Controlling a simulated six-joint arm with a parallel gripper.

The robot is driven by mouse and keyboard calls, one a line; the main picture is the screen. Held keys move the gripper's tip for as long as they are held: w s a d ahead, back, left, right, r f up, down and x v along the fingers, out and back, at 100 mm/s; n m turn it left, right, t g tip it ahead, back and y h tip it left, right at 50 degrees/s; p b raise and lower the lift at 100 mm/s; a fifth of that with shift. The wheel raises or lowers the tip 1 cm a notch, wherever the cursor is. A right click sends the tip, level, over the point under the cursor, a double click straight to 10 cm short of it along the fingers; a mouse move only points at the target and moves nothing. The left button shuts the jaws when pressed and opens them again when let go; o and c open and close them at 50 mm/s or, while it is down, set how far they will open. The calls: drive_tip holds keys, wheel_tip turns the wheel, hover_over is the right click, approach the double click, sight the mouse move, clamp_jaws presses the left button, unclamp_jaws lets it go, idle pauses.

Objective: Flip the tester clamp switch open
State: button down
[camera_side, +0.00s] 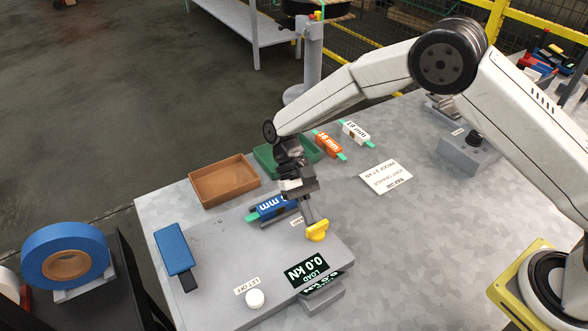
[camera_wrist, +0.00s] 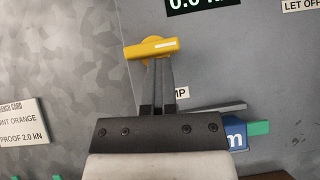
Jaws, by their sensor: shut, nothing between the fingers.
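The clamp switch is a yellow lever (camera_side: 317,231) on the tester (camera_side: 222,263), a grey box on the table. In the wrist view the yellow lever (camera_wrist: 151,48) lies nearly level, with a white mark on its right part. My gripper (camera_side: 309,221) points down at the lever; its fingers (camera_wrist: 157,62) are shut and empty. The fingertips overlap the lever's lower edge in the wrist view; whether they touch it I cannot tell. A blue labelled piece (camera_side: 274,206) lies at the tester's back edge, partly hidden by my gripper. The load display (camera_side: 308,271) reads 0.0 kN.
A white knob (camera_side: 255,298) labelled LET OFF and a blue-handled part (camera_side: 174,249) sit on the tester. Brown (camera_side: 225,181) and green (camera_side: 266,158) trays stand behind. Orange (camera_side: 328,144) and white (camera_side: 355,132) labelled pieces lie farther back. A card (camera_side: 386,177) lies right; the table around it is clear.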

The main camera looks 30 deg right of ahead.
sight(299, 214)
drive_tip(key=shift+s+d+f, duration=0.25)
drive_tip(key=shift+s, duration=0.2)
drive_tip(key=shift+w+a+r, duration=0.1)
drive_tip(key=shift+w, duration=1)
drive_tip(key=shift+w+a+r, duration=0.1)
drive_tip(key=shift+w, duration=1)
drive_tip(key=v, duration=1)
drive_tip(key=shift+w+a, duration=0.3)
drive_tip(key=shift+a, duration=0.15)
drive_tip(key=shift+d, duration=0.1)
drive_tip(key=s+d+r+t, duration=0.1)
drive_tip(key=s+d+t, duration=0.2)
drive_tip(key=d, duration=0.4)
drive_tip(key=s+d+r+t, duration=0.1)
drive_tip(key=s+d+t, duration=0.25)
drive_tip(key=d, duration=0.25)
drive_tip(key=s+d+n+t+h, duration=0.1)
drive_tip(key=s+d+t, duration=0.4)
drive_tip(key=s, duration=0.9)
drive_tip(key=d+f, duration=0.1)
drive_tip(key=d, duration=0.1)
drive_tip(key=shift+s+d, duration=0.3)
drive_tip(key=shift+s, duration=0.1)
